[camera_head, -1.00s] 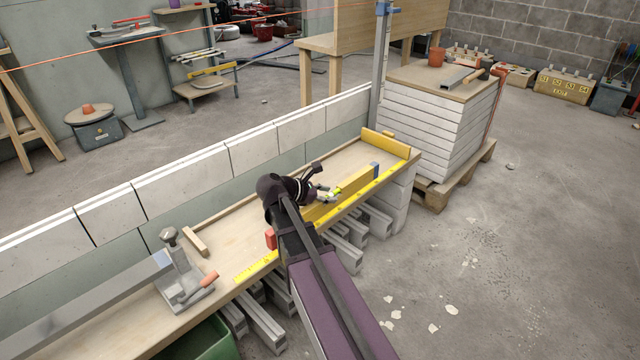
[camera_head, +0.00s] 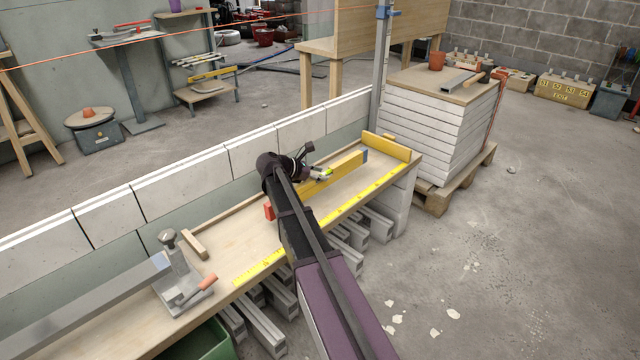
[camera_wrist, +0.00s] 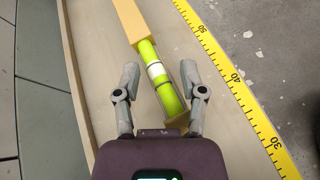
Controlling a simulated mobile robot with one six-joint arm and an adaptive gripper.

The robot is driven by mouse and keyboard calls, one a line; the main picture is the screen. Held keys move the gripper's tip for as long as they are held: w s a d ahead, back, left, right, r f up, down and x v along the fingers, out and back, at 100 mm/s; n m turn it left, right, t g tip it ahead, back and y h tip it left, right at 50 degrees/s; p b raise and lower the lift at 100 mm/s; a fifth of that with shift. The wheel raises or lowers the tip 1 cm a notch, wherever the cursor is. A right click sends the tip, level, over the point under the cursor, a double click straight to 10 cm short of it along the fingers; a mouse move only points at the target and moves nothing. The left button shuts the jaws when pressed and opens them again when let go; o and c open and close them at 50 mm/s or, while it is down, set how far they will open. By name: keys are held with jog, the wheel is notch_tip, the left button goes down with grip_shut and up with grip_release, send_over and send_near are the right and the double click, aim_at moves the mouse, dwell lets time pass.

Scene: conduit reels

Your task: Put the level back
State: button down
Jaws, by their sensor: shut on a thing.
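The level is a long yellow bar (camera_head: 343,171) with a blue end and a red end (camera_head: 268,211), lying along the bench's far half. In the wrist view its bright green vial (camera_wrist: 158,74) shows in the middle of the bar. My gripper (camera_wrist: 159,70) is shut on the level near this vial, one finger on each side. In the head view my gripper (camera_head: 318,173) and arm hide part of the bar. I cannot tell whether the level touches the bench or hangs just above it.
A yellow tape measure strip (camera_head: 365,197) runs along the bench's front edge. A yellow block (camera_head: 386,147) stands across the far end. A metal clamp (camera_head: 182,280) and a wooden stick (camera_head: 194,244) are at the near left. A block wall (camera_head: 185,180) runs behind the bench (camera_head: 235,238).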

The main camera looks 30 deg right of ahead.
aim_at(320, 182)
jog(key=shift+f+b, duration=1.75)
jog(key=shift+f, duration=0.05)
jog(key=shift+c, duration=0.8)
grip_release()
jog(key=shift+r, duration=0.1)
jog(key=shift+s+a+r+p, duration=0.1)
jog(key=shift+a+r+p, duration=0.2)
jog(key=shift+a+p, duration=0.15)
jog(key=p+v, duration=0.4)
jog(key=v, duration=0.6)
jog(key=shift+a, duration=0.35)
jog(key=shift+r, duration=0.1)
